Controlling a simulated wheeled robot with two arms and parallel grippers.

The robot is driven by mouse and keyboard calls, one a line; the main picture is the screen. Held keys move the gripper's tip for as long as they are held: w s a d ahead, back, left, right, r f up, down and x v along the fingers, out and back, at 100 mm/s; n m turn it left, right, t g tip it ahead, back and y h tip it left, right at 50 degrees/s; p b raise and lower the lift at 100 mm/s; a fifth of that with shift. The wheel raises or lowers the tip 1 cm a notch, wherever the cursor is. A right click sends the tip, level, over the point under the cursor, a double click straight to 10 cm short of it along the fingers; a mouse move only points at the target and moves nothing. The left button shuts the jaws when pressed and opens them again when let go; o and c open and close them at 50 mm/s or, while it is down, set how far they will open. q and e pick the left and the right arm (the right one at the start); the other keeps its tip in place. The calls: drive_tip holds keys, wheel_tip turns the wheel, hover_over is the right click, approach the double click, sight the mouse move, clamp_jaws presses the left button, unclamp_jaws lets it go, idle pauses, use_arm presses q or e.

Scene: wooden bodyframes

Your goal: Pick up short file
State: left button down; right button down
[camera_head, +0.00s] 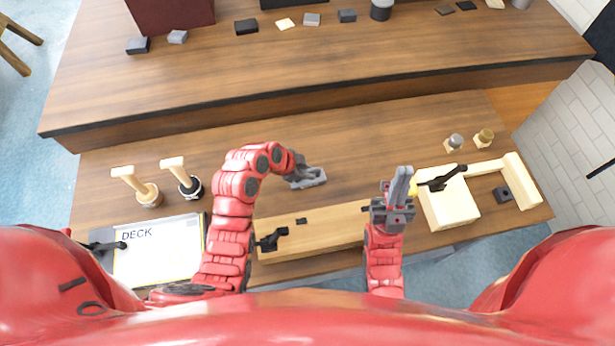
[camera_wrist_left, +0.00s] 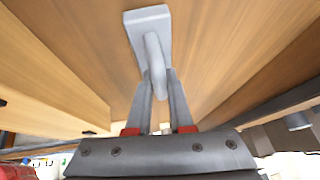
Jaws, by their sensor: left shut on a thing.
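A grey tool with a flat rectangular plate and a curved handle, which looks like the short file (camera_head: 314,179), is near the middle of the front bench. My left gripper (camera_head: 299,172) is shut on its handle. In the left wrist view the file (camera_wrist_left: 149,20) extends away from the gripper (camera_wrist_left: 158,90), with the handle between the two fingers. I cannot tell whether the plate touches the bench. My right gripper (camera_head: 398,182) is over the bench's front right part, beside a pale wooden block. Its fingers look close together, but their opening is unclear.
A long pale board (camera_head: 330,228) lies along the front edge. A pale block (camera_head: 450,205) with a dark clamp stands at right. Two wooden-handled tools (camera_head: 148,192) and a DECK sheet (camera_head: 160,250) are at left. The bench (camera_head: 350,130) behind the file is clear.

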sight(309, 170)
idle(0.5)
use_arm(q)
drive_tip(key=shift+r+b, duration=0.3)
drive_tip(key=shift+b, duration=0.1)
drive_tip(key=b+v, duration=0.2)
drive_tip(key=shift+r, duration=0.45)
drive_tip(key=s+a+b, duration=0.2)
drive_tip(key=a, duration=0.1)
drive_tip(key=shift+s+a+r, duration=0.15)
drive_tip(key=shift+s, duration=0.15)
drive_tip(key=s+a+r+p, duration=0.1)
drive_tip(key=s+a, duration=0.6)
drive_tip(key=a, duration=0.1)
drive_tip(key=shift+r+p, duration=0.25)
drive_tip(key=shift+p, duration=0.15)
drive_tip(key=shift+a, duration=0.1)
